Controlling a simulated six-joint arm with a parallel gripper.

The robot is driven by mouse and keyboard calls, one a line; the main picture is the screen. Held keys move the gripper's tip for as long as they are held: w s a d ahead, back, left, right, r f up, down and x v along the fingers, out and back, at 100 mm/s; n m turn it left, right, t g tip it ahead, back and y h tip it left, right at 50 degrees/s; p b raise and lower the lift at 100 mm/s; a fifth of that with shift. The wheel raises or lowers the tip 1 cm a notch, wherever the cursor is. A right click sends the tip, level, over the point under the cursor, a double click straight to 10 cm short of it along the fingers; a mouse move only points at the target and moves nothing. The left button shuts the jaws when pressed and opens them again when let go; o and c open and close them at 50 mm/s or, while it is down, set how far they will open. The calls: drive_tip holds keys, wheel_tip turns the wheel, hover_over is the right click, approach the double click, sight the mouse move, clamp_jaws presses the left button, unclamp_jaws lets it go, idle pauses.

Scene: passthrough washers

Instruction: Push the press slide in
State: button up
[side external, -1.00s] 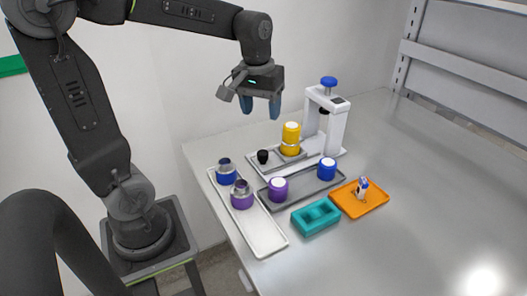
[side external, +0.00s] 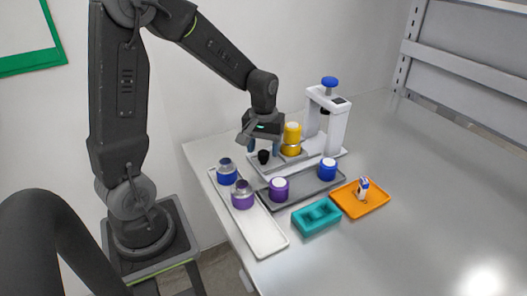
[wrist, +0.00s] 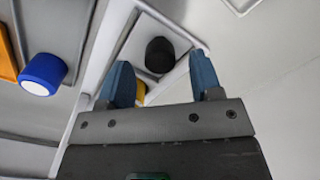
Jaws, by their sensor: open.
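The press (side external: 337,125) is a white frame with a blue knob (side external: 330,82) on top, standing at the back of the table. Its slide (side external: 276,163) sticks out to the left and has a black knob (side external: 263,157) at the outer end. A yellow container (side external: 291,139) with a pale top sits on the slide between knob and press. My gripper (side external: 263,148) is open and low over the black knob, one blue finger to each side in the side view. In the wrist view the black knob (wrist: 160,54) shows just beyond the open fingers; contact cannot be told.
A white tray (side external: 264,236) holds a blue and a purple jar with metal tops. A grey tray (side external: 300,193) holds a purple and a blue white-topped container. The right side is clear.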

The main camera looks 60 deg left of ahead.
drive_tip(key=shift+f, duration=0.9)
clamp_jaws()
